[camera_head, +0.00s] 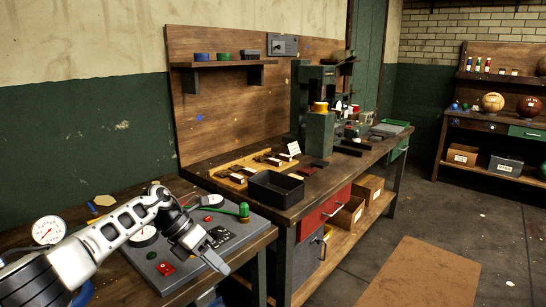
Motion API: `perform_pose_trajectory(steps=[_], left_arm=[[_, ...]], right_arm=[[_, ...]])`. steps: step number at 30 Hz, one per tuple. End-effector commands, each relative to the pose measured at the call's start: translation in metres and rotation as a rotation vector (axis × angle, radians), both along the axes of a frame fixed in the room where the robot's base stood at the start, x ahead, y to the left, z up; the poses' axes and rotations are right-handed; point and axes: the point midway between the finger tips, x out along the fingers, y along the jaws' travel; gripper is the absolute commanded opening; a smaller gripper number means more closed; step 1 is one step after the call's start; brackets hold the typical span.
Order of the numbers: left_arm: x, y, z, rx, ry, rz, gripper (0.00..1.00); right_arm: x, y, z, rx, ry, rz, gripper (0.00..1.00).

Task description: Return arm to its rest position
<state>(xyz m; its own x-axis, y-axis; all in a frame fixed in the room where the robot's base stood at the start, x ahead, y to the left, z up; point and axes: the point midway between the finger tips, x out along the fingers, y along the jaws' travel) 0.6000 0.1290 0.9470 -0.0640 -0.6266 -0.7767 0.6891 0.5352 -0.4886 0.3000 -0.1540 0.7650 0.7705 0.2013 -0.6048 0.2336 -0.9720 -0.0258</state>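My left arm (105,240) comes in from the lower left and reaches over a grey control panel (150,275) on the near bench. My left gripper (215,261) hangs over the panel's right part, pointing down and to the right. Its fingers overlap in this view, so whether they are apart is unclear. I see nothing held in it. My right arm and gripper are not in view.
The panel carries a gauge (143,236), a red switch (166,268) and a green knob (244,211). Another gauge (49,230) stands at left. A black tray (276,188) and a green press (319,135) stand on the longer bench. Floor at right is mostly clear.

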Motion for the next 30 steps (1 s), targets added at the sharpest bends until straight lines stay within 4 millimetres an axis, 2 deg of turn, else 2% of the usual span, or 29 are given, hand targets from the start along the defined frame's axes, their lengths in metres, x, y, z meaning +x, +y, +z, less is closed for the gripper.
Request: perform_pose_trajectory(steps=[1, 3, 6, 9, 11, 14, 17, 20, 24, 28, 29, 30], left_arm=[[-0.015, -0.036, -0.024, -0.115, 0.031, 0.025, 0.33], [-0.034, -0.083, -0.043, -0.302, 0.080, 0.106, 0.33], [-0.059, -0.133, -0.053, -0.565, 0.187, 0.278, 0.33], [-0.079, -0.159, -0.053, -0.806, 0.334, 0.495, 0.33], [-0.088, -0.163, -0.054, -0.934, 0.438, 0.646, 0.33], [-0.102, -0.152, -0.061, -1.119, 0.631, 0.922, 0.33], [-0.119, -0.124, -0.078, -1.265, 0.842, 1.222, 0.33], [-0.145, -0.087, -0.104, -1.367, 1.061, 1.537, 0.33], [-0.201, -0.033, -0.145, -1.431, 1.354, 1.968, 0.33], [-0.255, 0.002, -0.170, -1.425, 1.558, 2.276, 0.33], [-0.265, 0.007, -0.173, 1.403, -1.577, -2.304, 0.33], [-0.277, 0.013, -0.177, 1.343, -1.554, -2.274, 0.33]], right_arm=[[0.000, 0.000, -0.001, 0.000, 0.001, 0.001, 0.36], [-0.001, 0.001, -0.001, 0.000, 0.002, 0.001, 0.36], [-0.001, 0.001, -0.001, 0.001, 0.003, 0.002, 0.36], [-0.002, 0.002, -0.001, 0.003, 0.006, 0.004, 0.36], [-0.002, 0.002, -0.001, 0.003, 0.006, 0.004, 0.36], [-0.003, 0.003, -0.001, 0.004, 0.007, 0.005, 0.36], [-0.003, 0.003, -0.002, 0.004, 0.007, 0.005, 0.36], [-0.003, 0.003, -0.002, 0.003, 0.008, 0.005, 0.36], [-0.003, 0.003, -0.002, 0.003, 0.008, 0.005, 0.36], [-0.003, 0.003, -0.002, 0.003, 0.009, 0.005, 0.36], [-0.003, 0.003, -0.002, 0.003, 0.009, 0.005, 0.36], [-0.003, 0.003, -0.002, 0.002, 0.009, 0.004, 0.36]])
